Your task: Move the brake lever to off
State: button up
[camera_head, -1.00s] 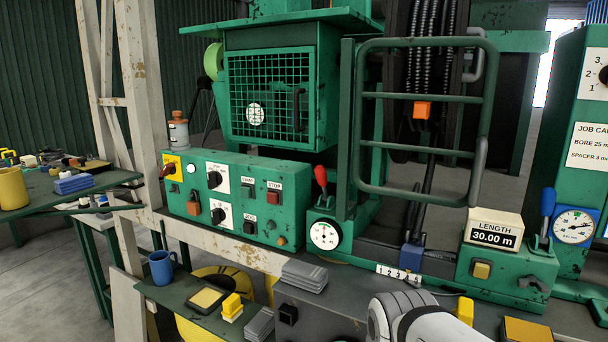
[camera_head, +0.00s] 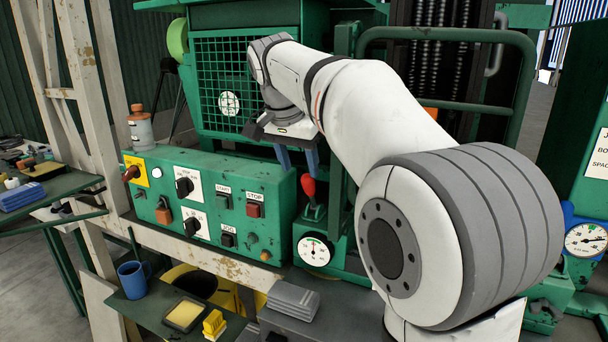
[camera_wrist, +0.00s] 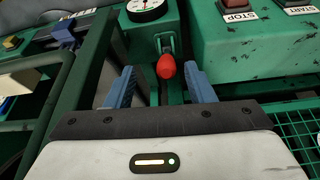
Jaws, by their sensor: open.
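The lever with a red knob (camera_head: 308,185) stands on a green housing just right of the control box, above a round white gauge (camera_head: 314,250). In the wrist view the red knob (camera_wrist: 166,66) lies between the two blue fingers, nearer the right one, with a gap on both sides. My gripper (camera_head: 298,166) is open and points down just above and behind the knob in the head view. No contact with the lever shows. A label naming the lever or its off position cannot be read. A second lever, seen earlier with a blue handle, is hidden behind my arm.
The green control box (camera_head: 205,205) with knobs and buttons stands left of the lever. The mesh guard (camera_head: 222,80) is behind it, and a green tubular frame (camera_head: 525,75) is at right.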

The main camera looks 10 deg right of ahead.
aim_at(306, 175)
jog(key=shift+m+h, duration=0.3)
jog(key=shift+m, duration=0.1)
jog(key=w+d+f, duration=0.1)
jog(key=f, duration=0.1)
jog(key=w+f, duration=0.2)
jog(key=w+d+f, duration=0.1)
jog(key=f, duration=0.1)
jog(key=shift+w+d+f, duration=0.25)
jog(key=shift+d, duration=0.1)
jog(key=shift+d+f, duration=0.2)
jog(key=shift+f, duration=0.35)
grip_shut()
